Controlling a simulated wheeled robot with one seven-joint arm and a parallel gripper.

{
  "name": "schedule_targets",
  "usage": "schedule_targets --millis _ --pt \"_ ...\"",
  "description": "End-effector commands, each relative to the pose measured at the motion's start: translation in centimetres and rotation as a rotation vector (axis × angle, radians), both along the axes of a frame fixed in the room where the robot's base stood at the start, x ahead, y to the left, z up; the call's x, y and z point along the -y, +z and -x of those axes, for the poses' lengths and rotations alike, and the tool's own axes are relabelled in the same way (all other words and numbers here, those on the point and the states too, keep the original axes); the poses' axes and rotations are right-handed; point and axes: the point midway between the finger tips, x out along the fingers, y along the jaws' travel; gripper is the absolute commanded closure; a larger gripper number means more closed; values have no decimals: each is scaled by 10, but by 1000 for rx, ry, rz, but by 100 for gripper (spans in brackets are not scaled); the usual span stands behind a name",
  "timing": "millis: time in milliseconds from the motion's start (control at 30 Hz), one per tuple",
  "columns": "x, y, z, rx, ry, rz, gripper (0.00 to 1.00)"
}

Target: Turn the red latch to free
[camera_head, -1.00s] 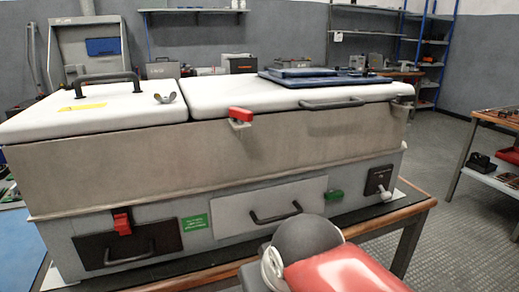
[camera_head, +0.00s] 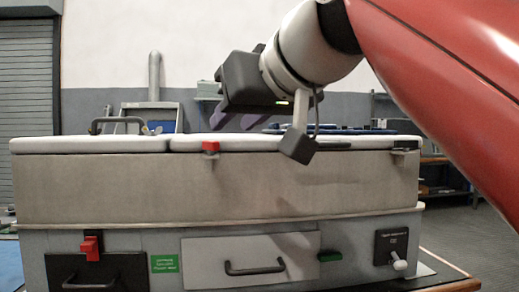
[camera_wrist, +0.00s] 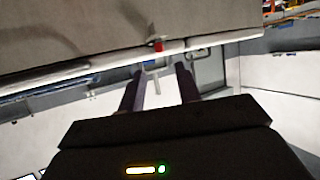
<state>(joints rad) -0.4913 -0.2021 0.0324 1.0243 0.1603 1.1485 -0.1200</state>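A red latch (camera_head: 210,147) sits on the front top edge of the long grey cabinet (camera_head: 130,185), just under its white lid. A second red latch (camera_head: 90,247) is on the dark panel at lower left. My gripper (camera_head: 240,122) is above the lid, to the right of the upper red latch and apart from it. In the wrist view my gripper (camera_wrist: 160,70) has two purple fingers spread apart with nothing between them. A red latch (camera_wrist: 158,46) shows just beyond the fingertips on the cabinet edge.
A dark drawer handle (camera_head: 253,268), a green latch (camera_head: 330,256) and a pale toggle (camera_head: 398,262) are on the lower front. A lid handle (camera_head: 116,122) stands at left. Dark blue items lie on the lid behind my gripper. My red arm covers the right side.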

Motion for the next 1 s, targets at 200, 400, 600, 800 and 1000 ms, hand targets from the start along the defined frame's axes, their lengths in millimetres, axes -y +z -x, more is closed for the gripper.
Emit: schedule_targets --millis 200,400,600,800,1000 --pt "-20 -15 -25 -4 0 2 66" --pt "-35 -24 -44 -1 -1 2 66" --pt "-41 -28 -52 -1 -1 0 66" --pt "-41 -28 -53 -1 -2 1 66" --pt "-41 -28 -53 -1 -2 1 90"
